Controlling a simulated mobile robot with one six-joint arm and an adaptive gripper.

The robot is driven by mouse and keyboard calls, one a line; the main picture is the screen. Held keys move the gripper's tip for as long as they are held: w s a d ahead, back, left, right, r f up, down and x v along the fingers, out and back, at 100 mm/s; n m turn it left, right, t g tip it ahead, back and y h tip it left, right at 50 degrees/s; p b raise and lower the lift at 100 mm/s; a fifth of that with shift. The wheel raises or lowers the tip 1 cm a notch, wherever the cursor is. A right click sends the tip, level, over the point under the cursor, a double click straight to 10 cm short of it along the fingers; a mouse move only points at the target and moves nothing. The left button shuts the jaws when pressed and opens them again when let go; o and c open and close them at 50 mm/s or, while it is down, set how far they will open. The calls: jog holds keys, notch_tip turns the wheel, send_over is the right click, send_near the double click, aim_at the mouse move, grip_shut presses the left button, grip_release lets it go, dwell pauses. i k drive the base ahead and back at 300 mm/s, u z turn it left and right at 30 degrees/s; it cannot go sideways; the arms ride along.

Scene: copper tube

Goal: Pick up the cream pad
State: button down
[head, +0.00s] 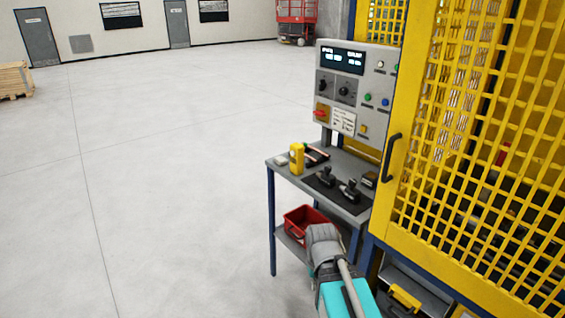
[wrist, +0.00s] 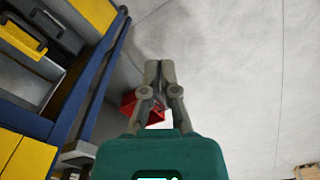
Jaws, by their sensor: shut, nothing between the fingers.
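The cream pad (head: 281,160) is a small pale block lying flat at the left corner of the grey work table (head: 340,200), beside a yellow handheld device (head: 297,158). My gripper (wrist: 159,70) shows in the wrist view with its two grey fingers together and nothing between them. In the head view my arm is low in front of the table, well below and to the right of the pad; the fingertips cannot be made out there. The pad does not show in the wrist view.
A red bin (head: 301,222) sits on the table's lower shelf, and it shows behind my fingers in the wrist view (wrist: 128,104). Dark fixtures (head: 338,186) stand on the tabletop. A control panel (head: 352,90) and yellow mesh cage (head: 465,130) bound the right. Open floor lies left.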

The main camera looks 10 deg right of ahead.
aim_at(280, 160)
jog(key=k, duration=0.65)
jog(key=u, duration=0.45)
jog(key=i, duration=1.75)
jog(key=z, duration=0.65)
